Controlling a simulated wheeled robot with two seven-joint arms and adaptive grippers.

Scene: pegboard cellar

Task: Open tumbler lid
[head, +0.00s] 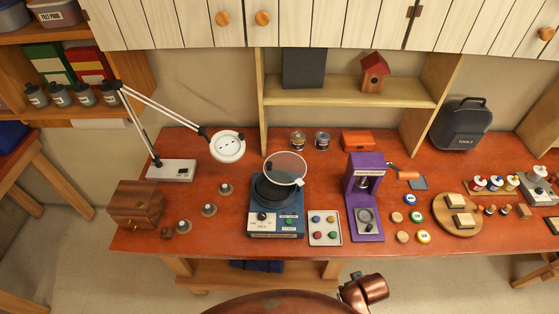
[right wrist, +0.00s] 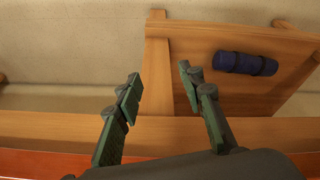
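The tumbler (head: 275,222) is a blue machine with a black drum (head: 268,192), a dial and buttons, standing at the middle of the red bench in the head view. Its round clear lid (head: 285,166) has a pale rim and a small light tab at its lower right. The lid looks raised and tilted above the back of the drum, not lying flat on it. My right gripper (right wrist: 160,77) is open and empty in the right wrist view, with the bench's wooden frame and lower shelf beyond it. The tumbler is not in that view. My left gripper is in neither view.
A purple press (head: 364,172) and a tray of coloured buttons (head: 325,228) stand right of the tumbler. Small round pieces (head: 209,209) and a wooden box (head: 136,203) are left. A lamp (head: 228,146) reaches over the back left. A blue roll (right wrist: 245,63) lies on the lower shelf.

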